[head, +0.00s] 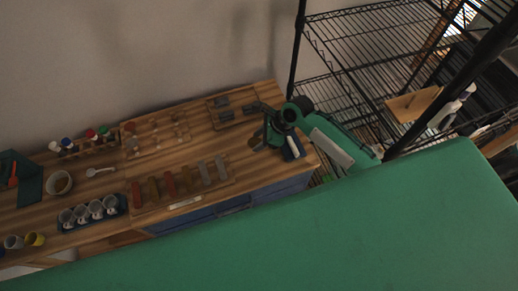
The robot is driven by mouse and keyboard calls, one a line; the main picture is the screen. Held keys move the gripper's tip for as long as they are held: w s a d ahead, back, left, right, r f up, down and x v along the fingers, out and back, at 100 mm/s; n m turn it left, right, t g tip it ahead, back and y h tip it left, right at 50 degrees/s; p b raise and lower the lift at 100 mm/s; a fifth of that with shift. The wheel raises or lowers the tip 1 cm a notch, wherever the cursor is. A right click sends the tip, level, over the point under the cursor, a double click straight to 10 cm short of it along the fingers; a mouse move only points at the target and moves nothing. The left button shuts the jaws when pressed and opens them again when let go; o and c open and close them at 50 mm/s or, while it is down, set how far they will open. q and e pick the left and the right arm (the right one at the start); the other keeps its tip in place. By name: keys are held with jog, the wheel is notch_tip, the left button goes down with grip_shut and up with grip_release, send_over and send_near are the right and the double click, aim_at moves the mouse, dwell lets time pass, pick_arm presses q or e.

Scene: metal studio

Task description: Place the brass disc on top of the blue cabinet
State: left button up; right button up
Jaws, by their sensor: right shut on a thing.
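The blue cabinet (285,189) shows its blue front below a long wooden top at the right end of the counter. My right gripper (259,138) is over the right part of that wooden top, reached by my green arm from the right. It is shut on a small dark brownish thing at its fingertips, which I take for the brass disc (254,142); its outline is dim and partly hidden by the fingers. I cannot tell whether it touches the wood. My left gripper is not in view.
A board with several coloured blocks (170,187) lies left of the gripper, and a tray with grey pieces (226,115) behind it. Mugs (95,209) and a bowl (59,183) stand at left. A black wire rack (372,60) rises at right. My green body part hides the foreground.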

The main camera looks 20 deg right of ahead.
send_over(254, 156)
jog(key=d, duration=0.2)
jog(key=f, duration=0.5)
jog(key=shift+s+a+p, duration=0.15)
jog(key=shift+s+p, duration=0.2)
jog(key=shift+f, duration=0.2)
jog(key=shift+s+f, duration=0.1)
jog(key=shift+f, duration=0.2)
notch_tip(254, 156, down, 2)
jog(key=shift+f+p, duration=0.1)
jog(key=shift+p, duration=0.3)
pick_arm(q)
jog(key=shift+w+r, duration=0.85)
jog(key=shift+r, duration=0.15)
pick_arm(e)
jog(key=shift+f, duration=0.5)
jog(key=o, duration=0.9)
jog(key=shift+f, duration=0.1)
jog(key=shift+o, duration=0.2)
